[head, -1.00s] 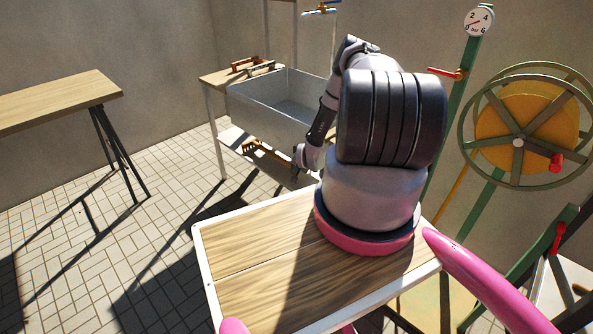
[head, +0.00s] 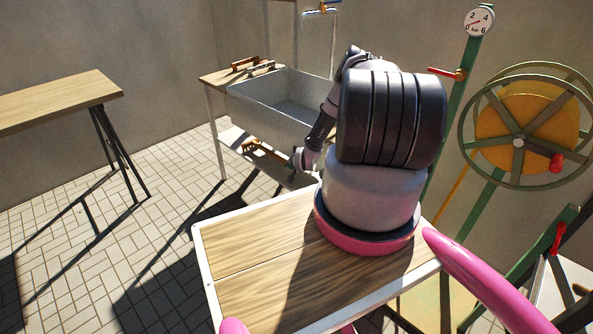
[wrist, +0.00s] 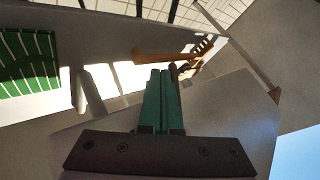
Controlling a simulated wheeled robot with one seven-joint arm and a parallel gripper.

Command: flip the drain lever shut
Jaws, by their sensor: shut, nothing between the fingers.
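The metal sink basin (head: 275,112) stands against the back wall in the head view. My forearm reaches down to its near right side, and my gripper's fingers are hidden there. In the wrist view my gripper (wrist: 160,72) has its green fingers together, with nothing between them. A small dark brown piece (wrist: 184,68) shows just right of the fingertips; it may be the drain lever, but I cannot tell its position or whether the fingers touch it. An orange-brown, comb-ended piece (wrist: 172,54) lies beyond the fingertips; it seems to match the one under the basin (head: 258,150).
A green slatted thing (wrist: 30,65) is at the wrist view's left. A wooden table (head: 60,100) stands left, with open tiled floor (head: 120,220) between. A large spoked wheel (head: 518,142) and a red-handled valve (head: 445,73) on a green post stand right.

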